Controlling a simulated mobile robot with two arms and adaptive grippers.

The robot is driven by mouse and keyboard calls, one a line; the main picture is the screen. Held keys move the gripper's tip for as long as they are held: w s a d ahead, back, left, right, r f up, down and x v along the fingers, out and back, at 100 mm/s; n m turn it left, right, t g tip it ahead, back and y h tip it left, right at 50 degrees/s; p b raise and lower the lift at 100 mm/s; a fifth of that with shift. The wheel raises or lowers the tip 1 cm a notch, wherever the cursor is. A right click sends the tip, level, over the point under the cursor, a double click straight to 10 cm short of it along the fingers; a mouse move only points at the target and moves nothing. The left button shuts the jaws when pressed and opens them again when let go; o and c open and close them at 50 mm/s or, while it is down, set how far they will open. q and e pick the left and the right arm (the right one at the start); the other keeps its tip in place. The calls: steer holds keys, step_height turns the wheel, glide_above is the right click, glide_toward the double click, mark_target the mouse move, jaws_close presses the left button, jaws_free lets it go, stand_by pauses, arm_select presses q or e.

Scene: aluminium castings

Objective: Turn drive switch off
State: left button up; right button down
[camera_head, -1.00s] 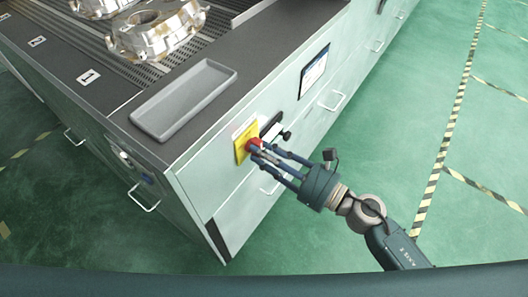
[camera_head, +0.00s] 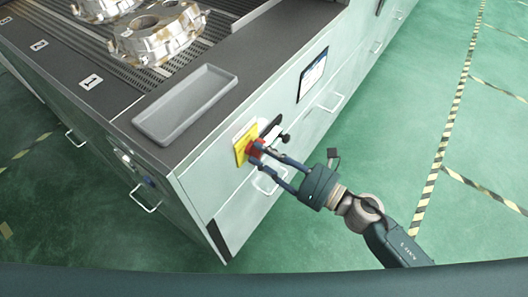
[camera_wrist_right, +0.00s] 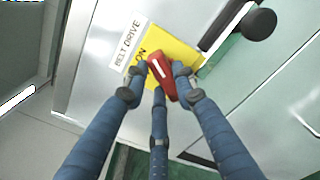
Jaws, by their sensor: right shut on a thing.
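The drive switch is a red rotary knob (camera_wrist_right: 161,77) on a yellow plate (camera_wrist_right: 183,50), on the cabinet's side panel. A white label reading "BELT DRIVE" (camera_wrist_right: 127,43) is beside the plate, and "ON" shows on the yellow. In the head view the red knob (camera_head: 256,148) sits in front of the yellow plate (camera_head: 241,146). My right gripper (camera_head: 262,151) is shut on the knob, its blue fingers around it; they also show in the right wrist view (camera_wrist_right: 160,80). The white mark on the knob is tilted. My left gripper is not in view.
A black handle with a round knob (camera_head: 272,130) sticks out right beside the plate. A grey tray (camera_head: 140,122) and metal castings (camera_head: 160,38) are on the cabinet top. Drawer handles (camera_head: 328,103) project from the side panel. The green floor at right is clear.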

steer(key=shift+w+d+f+m+p, duration=0.15)
steer(key=shift+m+p, duration=0.5)
steer(key=shift+m, duration=1.3)
steer(key=shift+w+d+r+m+p, duration=0.1)
steer(key=shift+m+p, duration=0.5)
steer(key=shift+m, duration=1.4)
steer(key=shift+w+d+f+m+p, duration=0.15)
steer(key=shift+m+p, duration=0.5)
steer(key=shift+m, duration=1.3)
steer(key=shift+a, duration=0.1)
steer(key=c, duration=1.4)
jaws_free()
steer(key=shift+s, duration=0.1)
steer(key=v, duration=1.2)
